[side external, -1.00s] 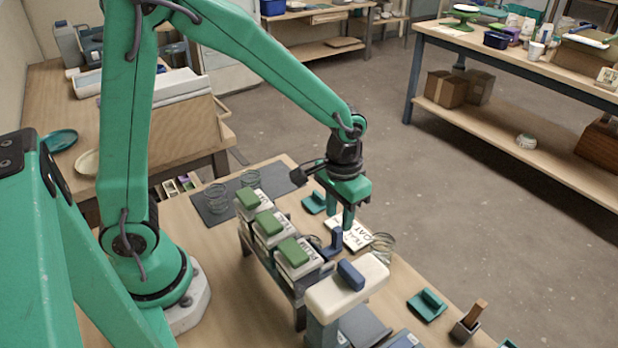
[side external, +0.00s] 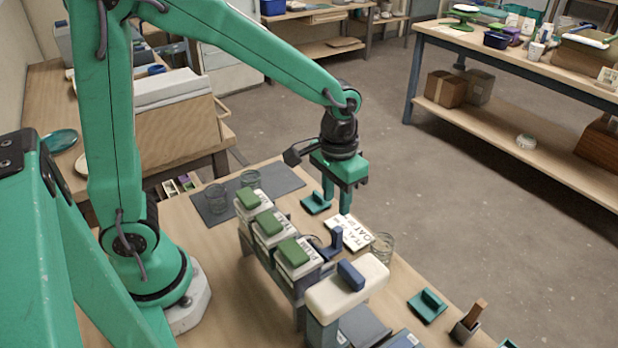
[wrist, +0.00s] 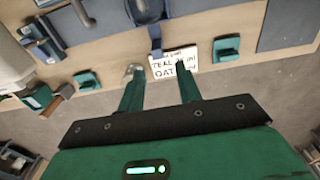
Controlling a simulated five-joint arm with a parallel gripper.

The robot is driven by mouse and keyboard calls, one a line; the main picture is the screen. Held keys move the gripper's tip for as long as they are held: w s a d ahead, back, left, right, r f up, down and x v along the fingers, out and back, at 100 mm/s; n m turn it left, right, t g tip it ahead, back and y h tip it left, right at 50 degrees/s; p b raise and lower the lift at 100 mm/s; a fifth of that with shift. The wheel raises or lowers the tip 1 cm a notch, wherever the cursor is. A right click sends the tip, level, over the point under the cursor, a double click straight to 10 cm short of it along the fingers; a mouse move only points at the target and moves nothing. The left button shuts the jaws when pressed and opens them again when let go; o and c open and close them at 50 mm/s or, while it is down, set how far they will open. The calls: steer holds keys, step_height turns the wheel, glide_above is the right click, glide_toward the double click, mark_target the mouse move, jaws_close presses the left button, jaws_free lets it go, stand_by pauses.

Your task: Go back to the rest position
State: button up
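My gripper (side external: 337,200) hangs above the workbench with its fingers pointing down. In the wrist view the two fingers (wrist: 158,92) stand apart with nothing between them, so it is open and empty.
A dark grey mat (side external: 275,181) with clear round glasses (side external: 216,197) lies at the back left. A teal handled piece (side external: 315,203) is near the gripper, another (side external: 428,305) front right. A glass (side external: 382,247) stands beside the card. The air around the gripper is clear.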

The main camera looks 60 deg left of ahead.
steer(key=s+a+r+t, duration=0.5)
steer(key=s+a+r, duration=0.3)
steer(key=s+r, duration=0.3)
steer(key=shift+s+r, duration=0.2)
steer(key=shift+s, duration=0.5)
